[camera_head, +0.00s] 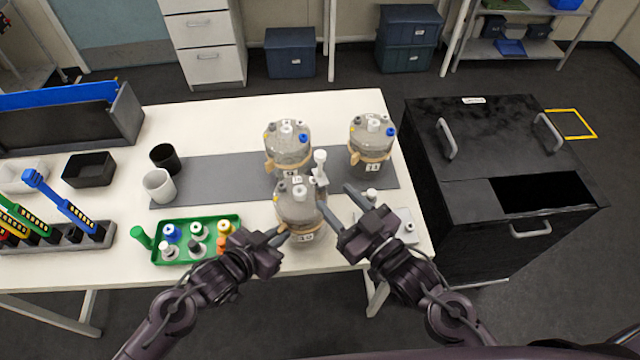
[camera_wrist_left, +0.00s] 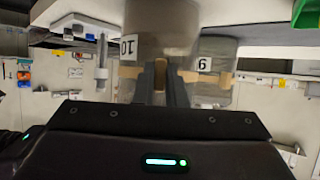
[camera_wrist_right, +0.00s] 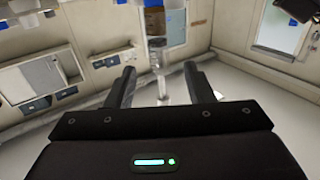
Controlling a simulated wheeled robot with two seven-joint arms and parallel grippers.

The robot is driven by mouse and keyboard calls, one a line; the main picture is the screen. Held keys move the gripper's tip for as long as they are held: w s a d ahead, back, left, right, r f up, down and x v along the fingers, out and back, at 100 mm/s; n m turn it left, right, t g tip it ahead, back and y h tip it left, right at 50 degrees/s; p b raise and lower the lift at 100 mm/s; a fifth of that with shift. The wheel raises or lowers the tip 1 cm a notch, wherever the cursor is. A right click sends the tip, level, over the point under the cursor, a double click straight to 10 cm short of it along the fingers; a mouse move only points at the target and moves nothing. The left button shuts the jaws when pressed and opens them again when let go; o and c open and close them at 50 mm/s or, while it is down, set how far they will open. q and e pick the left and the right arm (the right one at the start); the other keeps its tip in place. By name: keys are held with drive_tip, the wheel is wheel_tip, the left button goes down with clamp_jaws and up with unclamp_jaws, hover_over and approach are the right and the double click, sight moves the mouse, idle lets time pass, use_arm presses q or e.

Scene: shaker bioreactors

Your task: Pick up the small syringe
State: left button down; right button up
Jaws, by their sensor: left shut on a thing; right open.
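A slim white upright piece, which looks like the small syringe (camera_head: 320,168), stands beside the grey bioreactor (camera_head: 298,207) labelled 10. My right gripper (camera_head: 339,206) is open and empty to its lower right. In the right wrist view a clear, syringe-like piece (camera_wrist_right: 157,57) shows beyond and between the open fingers, apparently not gripped. My left gripper (camera_head: 284,234) is shut on the tan collar tab of bioreactor 10, which also shows in the left wrist view (camera_wrist_left: 160,40). Another white upright syringe-like piece (camera_wrist_left: 101,62) shows left of it there.
Two more bioreactors stand behind, one at centre (camera_head: 288,146) and one at right (camera_head: 371,140). A white tray (camera_head: 412,240) lies at the table's right edge. A green tray (camera_head: 160,238) with several coloured caps is at left. A black bin (camera_head: 480,235) stands beside the table.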

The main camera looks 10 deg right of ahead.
sight(320, 153)
drive_tip(key=x, duration=0.6)
drive_tip(key=shift+w+a, duration=0.15)
drive_tip(key=shift+w, duration=0.1)
clamp_jaws()
wheel_tip(320, 153, up, 10)
drive_tip(key=shift+r, duration=0.1)
use_arm(q)
drive_tip(key=c, duration=1.4)
unclamp_jaws()
drive_tip(key=shift+s, duration=0.1)
drive_tip(key=v, duration=1.1)
drive_tip(key=shift+s+a+r, duration=0.2)
drive_tip(key=shift+a, duration=0.15)
